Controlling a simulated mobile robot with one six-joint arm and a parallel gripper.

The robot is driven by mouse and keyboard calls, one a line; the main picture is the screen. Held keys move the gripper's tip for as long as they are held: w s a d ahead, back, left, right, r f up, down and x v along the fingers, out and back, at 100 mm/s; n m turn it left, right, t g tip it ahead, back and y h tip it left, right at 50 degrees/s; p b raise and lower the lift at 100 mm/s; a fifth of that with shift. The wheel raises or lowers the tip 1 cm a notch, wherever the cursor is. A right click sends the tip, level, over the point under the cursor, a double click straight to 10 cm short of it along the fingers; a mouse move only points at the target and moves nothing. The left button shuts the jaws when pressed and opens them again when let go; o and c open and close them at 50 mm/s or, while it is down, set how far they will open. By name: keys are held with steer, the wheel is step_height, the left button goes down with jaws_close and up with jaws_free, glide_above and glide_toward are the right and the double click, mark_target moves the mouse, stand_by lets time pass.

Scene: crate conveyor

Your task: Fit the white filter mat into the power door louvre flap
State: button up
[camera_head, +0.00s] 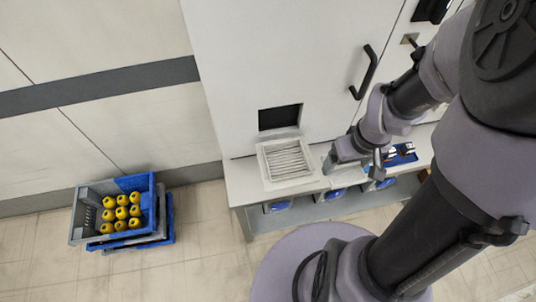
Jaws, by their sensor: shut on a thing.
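The louvre flap (262,166) is a pale square frame with slats. It hangs folded down and open below a dark opening (280,117) in the white cabinet door.
A pale bench (242,187) with blue bins (278,207) below runs under the cabinet. A blue tray (402,160) with small items lies right of my gripper. A black door handle (364,72) is above. Crates (90,208) with yellow items stand on the floor at left.

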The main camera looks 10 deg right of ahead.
steer(key=w+a+b, duration=0.1)
steer(key=w+a, duration=0.2)
steer(key=a, duration=0.1)
steer(key=w+a+f, duration=0.1)
steer(key=w+a, duration=0.2)
steer(key=a, duration=0.1)
steer(key=w+a+b, duration=0.1)
steer(key=w+a, duration=0.2)
steer(key=a, duration=0.1)
steer(key=shift+w+f+b, duration=0.25)
steer(key=shift+f+b, duration=0.1)
steer(key=shift+w+a+f, duration=0.1)
steer(key=shift+f, duration=0.25)
steer(key=shift+f+b, duration=1.5)
steer(key=shift+f, duration=0.45)
steer(key=o, duration=1.3)
steer(key=shift+c, duration=0.2)
step_height(320, 180, up, 13)
steer(key=s+p, duration=0.1)
steer(key=p, duration=0.5)
steer(key=s+a+r+m+t+y, duration=0.2)
steer(key=s+a+r+m+t, duration=0.2)
steer(key=s+r, duration=0.8)
steer(key=shift+r, duration=0.5)
